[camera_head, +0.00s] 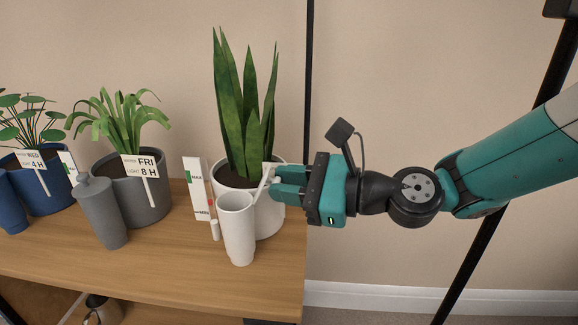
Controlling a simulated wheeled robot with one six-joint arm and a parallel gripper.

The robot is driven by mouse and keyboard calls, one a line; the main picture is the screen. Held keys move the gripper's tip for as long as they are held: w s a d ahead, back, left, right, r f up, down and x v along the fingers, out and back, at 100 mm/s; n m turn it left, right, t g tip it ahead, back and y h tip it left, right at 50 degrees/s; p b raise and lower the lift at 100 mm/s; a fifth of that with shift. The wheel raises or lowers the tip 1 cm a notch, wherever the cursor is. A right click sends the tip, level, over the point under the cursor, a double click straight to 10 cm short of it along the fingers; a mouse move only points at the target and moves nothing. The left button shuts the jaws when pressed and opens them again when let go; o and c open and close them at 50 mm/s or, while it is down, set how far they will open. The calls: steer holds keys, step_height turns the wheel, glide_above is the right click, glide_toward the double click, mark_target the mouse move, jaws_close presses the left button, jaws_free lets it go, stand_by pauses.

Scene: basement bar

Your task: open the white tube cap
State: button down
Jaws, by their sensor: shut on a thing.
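The white tube (238,232) stands upright near the front right of the wooden shelf, before the white pot. Its round top looks uncovered. My gripper (272,184) reaches in from the right, just above and right of the tube's rim. It is shut on a thin white slanted piece (263,182), which looks like the tube's cap tipped nearly edge-on. The cap's lower end is close to the tube's rim; whether they touch I cannot tell. The fingers partly hide the cap's far side.
The white pot (269,215) with a tall snake plant (236,120) stands right behind the tube. A capped grey tube (103,213) and grey pot (147,205) stand farther left.

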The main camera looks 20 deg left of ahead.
steer(key=r+h+p, duration=0.1)
steer(key=p, duration=0.3)
steer(key=shift+a+r, duration=0.15)
steer(key=shift+a, duration=0.05)
steer(key=shift+h+p, duration=0.3)
steer(key=shift+p, duration=0.5)
steer(key=shift+a+f, duration=0.1)
steer(key=shift+f, duration=0.2)
steer(key=c, duration=1)
jaws_free()
steer(key=p+v, duration=0.2)
steer(key=v, duration=1.5)
steer(key=shift+s+d+r, duration=0.1)
steer(key=shift+d+r, duration=0.05)
steer(key=shift+d, duration=0.1)
